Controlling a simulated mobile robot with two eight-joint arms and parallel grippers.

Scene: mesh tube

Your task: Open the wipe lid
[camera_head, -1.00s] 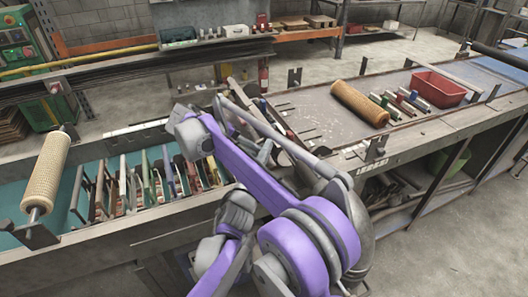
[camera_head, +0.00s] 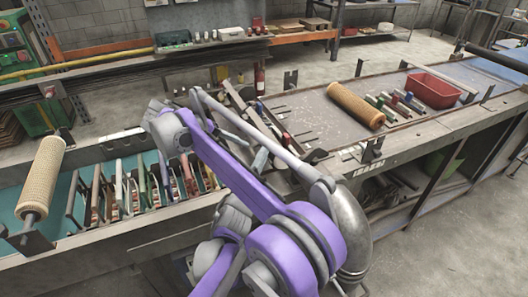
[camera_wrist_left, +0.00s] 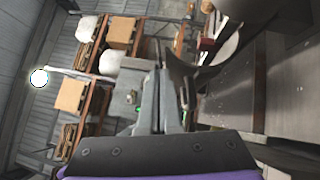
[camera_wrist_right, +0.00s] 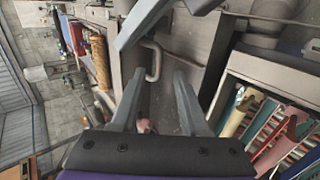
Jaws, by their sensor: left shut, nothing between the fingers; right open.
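I cannot make out a wipe lid in any view. In the right wrist view my right gripper (camera_wrist_right: 160,76) is open, its two grey fingers wide apart with nothing held between them. A bent grey bar (camera_wrist_right: 153,60) shows beyond the fingertips; I cannot tell whether it lies between them. In the left wrist view my left gripper (camera_wrist_left: 161,70) is shut and empty, its fingers together. A dark curved part (camera_wrist_left: 182,78) is close to its tips. In the head view my purple and grey arms overlap mid-picture and hide much of the bench behind them.
A mesh tube (camera_head: 42,178) stands tilted on a holder at the left. Another mesh tube (camera_head: 356,105) lies on the right-hand bench, near a red bin (camera_head: 433,90). A row of coloured upright pieces (camera_head: 143,183) fills the left-hand trough. Metal brackets (camera_head: 372,150) stick up from the bench edge.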

